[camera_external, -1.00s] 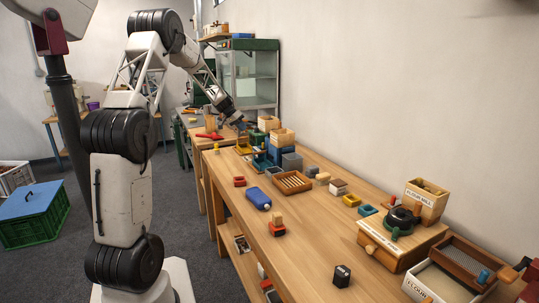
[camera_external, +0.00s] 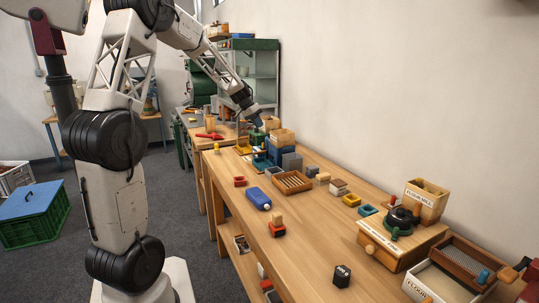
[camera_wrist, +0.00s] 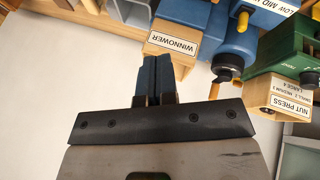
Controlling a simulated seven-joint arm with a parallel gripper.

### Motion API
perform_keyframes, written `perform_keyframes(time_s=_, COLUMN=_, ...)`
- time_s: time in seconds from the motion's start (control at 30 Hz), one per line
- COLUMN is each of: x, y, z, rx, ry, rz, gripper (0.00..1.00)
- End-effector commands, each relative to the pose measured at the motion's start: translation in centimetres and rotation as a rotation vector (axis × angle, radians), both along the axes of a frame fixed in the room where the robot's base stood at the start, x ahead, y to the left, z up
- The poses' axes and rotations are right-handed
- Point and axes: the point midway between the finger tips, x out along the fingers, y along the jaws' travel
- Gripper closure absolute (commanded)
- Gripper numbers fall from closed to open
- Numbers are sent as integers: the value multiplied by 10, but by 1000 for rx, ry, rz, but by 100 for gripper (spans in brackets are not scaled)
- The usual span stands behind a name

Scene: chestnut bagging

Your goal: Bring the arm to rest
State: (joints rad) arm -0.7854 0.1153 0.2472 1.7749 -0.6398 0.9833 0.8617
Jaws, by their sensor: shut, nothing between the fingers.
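My gripper (camera_external: 259,122) is over the far part of the long wooden bench (camera_external: 318,227), close to the boxes at its far end. In the wrist view my gripper (camera_wrist: 158,62) shows its two blue fingers pressed together with nothing between them. The fingertips lie in the picture just below a wooden box labelled WINNOWER (camera_wrist: 174,42). A green machine labelled NUT PRESS (camera_wrist: 288,60) stands to the right in that view. I cannot tell whether the fingers touch anything.
A green crate with a blue lid (camera_external: 32,203) is on the floor. The wall runs along the bench's right side.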

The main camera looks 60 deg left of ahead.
Motion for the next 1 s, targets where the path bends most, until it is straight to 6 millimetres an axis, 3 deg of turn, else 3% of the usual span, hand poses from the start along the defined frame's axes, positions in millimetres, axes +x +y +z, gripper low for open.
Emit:
perform_keyframes(time_s=0.03, x=0, y=-23, z=8, rx=6, ry=9, rz=-15, gripper=100)
perform_keyframes(time_s=0.1, x=-2, y=-50, z=16, rx=14, ry=26, rz=-29, gripper=100)
perform_keyframes(time_s=0.47, x=-28, y=-182, z=47, rx=62, ry=100, rz=-92, gripper=100)
perform_keyframes(time_s=0.7, x=-61, y=-260, z=59, rx=103, ry=139, rz=-128, gripper=100)
perform_keyframes(time_s=1.0, x=-114, y=-344, z=67, rx=163, ry=175, rz=-167, gripper=100)
